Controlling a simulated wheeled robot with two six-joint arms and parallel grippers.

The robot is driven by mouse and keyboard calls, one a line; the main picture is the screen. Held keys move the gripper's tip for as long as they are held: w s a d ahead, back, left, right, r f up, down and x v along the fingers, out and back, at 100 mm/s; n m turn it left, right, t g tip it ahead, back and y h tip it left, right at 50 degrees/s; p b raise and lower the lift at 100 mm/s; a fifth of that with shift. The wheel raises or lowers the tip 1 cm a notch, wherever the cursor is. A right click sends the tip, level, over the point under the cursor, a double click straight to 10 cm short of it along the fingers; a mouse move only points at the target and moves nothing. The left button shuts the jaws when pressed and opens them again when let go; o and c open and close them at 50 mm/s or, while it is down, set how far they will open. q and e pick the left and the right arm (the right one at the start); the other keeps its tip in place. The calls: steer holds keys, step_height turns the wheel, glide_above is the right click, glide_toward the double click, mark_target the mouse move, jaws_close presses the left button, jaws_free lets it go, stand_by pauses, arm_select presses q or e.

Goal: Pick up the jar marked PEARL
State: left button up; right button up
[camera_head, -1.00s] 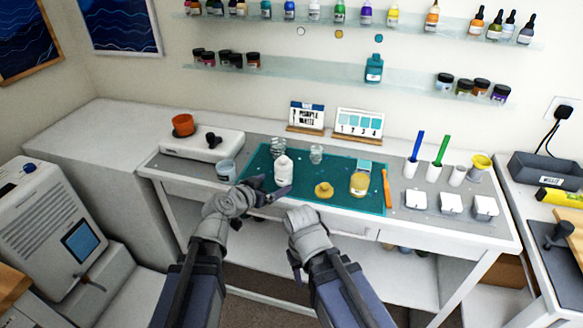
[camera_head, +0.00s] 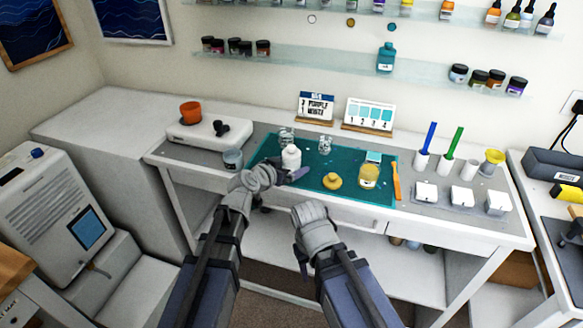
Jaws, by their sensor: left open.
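No label reading PEARL is legible. Small dark-lidded jars stand on the lower wall shelf, in a left group (camera_head: 234,46) and a right group (camera_head: 478,78); their labels are too small to read. My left gripper (camera_head: 281,184) is open at the front edge of the teal mat, just in front of a white bottle (camera_head: 291,158), with no jar between its fingers. My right gripper (camera_head: 304,236) is in front of the bench, lower than its top; its fingers are mostly hidden by its own wrist.
The teal mat (camera_head: 310,178) also holds clear glass vessels (camera_head: 326,144), a yellow lidded item (camera_head: 332,181) and a jar of amber liquid (camera_head: 368,176). A blue-grey cup (camera_head: 233,160) stands left of it. White cups with upright blue and green tools stand right.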

arm_select(q)
steer(key=shift+w+d+f, duration=0.3)
steer(key=shift+w+d, duration=0.05)
steer(key=shift+w, duration=0.2)
steer(key=shift+s, duration=0.1)
steer(key=shift+c, duration=0.2)
jaws_close()
